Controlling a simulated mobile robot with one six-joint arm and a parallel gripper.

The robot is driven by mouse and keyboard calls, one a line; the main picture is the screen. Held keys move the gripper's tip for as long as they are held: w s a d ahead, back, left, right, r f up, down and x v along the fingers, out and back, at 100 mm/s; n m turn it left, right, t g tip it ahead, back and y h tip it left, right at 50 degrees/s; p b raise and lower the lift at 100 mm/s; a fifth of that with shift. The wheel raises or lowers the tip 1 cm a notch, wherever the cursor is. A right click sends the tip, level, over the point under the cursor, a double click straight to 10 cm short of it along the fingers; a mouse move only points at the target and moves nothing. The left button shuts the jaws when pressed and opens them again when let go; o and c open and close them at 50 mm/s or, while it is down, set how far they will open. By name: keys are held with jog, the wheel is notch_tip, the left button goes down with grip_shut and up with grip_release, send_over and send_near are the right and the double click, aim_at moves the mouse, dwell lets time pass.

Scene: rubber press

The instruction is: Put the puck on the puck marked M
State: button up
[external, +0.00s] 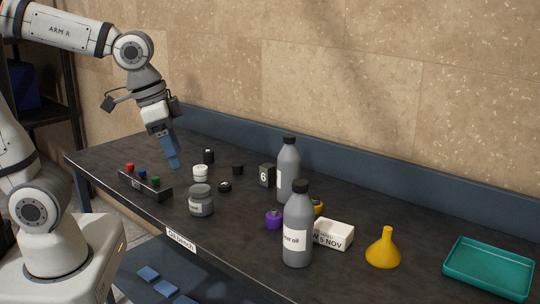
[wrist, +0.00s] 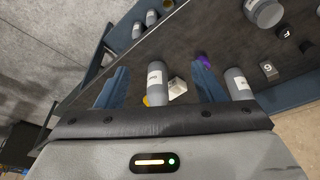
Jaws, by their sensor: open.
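Several small black pucks stand on the dark bench. One low black puck (external: 224,186) has a pale mark on top; I cannot read it. A plain-looking black puck (external: 237,169) stands behind it, and a taller black piece (external: 208,156) stands further back left. In the wrist view, a marked dark puck (wrist: 283,32) and another dark puck (wrist: 305,46) show at upper right. My gripper (external: 174,165) is open and empty, above the bench left of the pucks. Its two blue fingers show apart in the wrist view (wrist: 160,78). I cannot tell which puck bears M.
A white jar (external: 200,174), a grey jar (external: 201,202) and a button box (external: 145,185) stand near the pucks. A block marked 6 (external: 267,175), two grey bottles (external: 298,228), a purple item (external: 274,219), a white box (external: 333,234), a yellow funnel (external: 383,250) and a teal tray (external: 488,270) lie rightward.

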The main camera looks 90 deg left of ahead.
jog(key=s+d+f+m, duration=0.1)
jog(key=s+d+f, duration=0.1)
jog(key=s, duration=0.3)
jog(key=shift+s+d+f+m, duration=0.25)
jog(key=shift+d+f+m, duration=0.15)
jog(key=shift+d, duration=0.5)
